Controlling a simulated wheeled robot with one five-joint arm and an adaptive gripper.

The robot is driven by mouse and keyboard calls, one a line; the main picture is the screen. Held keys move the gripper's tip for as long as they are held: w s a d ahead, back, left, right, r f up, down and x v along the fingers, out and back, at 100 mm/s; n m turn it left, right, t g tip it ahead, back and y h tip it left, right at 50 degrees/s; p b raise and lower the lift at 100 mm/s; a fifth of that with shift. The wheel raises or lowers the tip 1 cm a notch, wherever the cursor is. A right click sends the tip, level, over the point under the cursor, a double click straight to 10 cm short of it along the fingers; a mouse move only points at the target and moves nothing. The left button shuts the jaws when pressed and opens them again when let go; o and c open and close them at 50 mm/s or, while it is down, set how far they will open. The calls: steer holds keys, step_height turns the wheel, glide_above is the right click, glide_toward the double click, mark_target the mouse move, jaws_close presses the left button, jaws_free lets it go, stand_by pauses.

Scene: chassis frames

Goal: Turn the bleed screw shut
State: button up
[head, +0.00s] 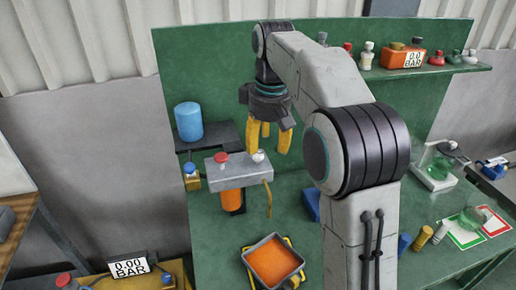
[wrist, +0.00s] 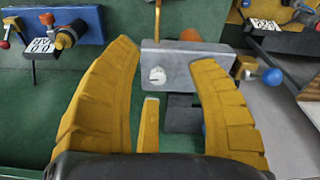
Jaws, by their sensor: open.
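The bleed screw appears to be the small white knob (head: 258,155) on top of the grey block (head: 235,177), near its right end. It also shows in the wrist view (wrist: 157,75) as a round white head with a dark mark. My gripper (head: 271,143) has yellow fingers pointing down and spread open, above and to the right of the block. In the wrist view my gripper (wrist: 165,95) has the screw head between its outer fingers but beyond them, apart from it. A third, shorter finger stands below the screw. A brass tube (head: 268,198) hangs at the block's right end.
A red knob (head: 222,158) sits on the block's left part, above an orange cylinder (head: 232,200). A blue-handled valve (head: 190,172) is at the left, near a blue canister (head: 188,121). An orange-filled tray (head: 250,262) stands in front. A shelf (head: 450,71) with bottles is behind.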

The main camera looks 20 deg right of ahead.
steer(key=n+p, duration=0.1)
steer(key=p, duration=0.1)
glide_toward(258, 154)
steer(key=f, duration=0.1)
steer(key=shift+w+f+n+g, duration=0.3)
steer(key=shift+w+f+g, duration=0.2)
steer(key=shift+f+g, duration=0.15)
steer(key=shift+f+b, duration=1.1)
steer(key=shift+f, duration=2.65)
steer(key=shift+o, duration=0.3)
jaws_close()
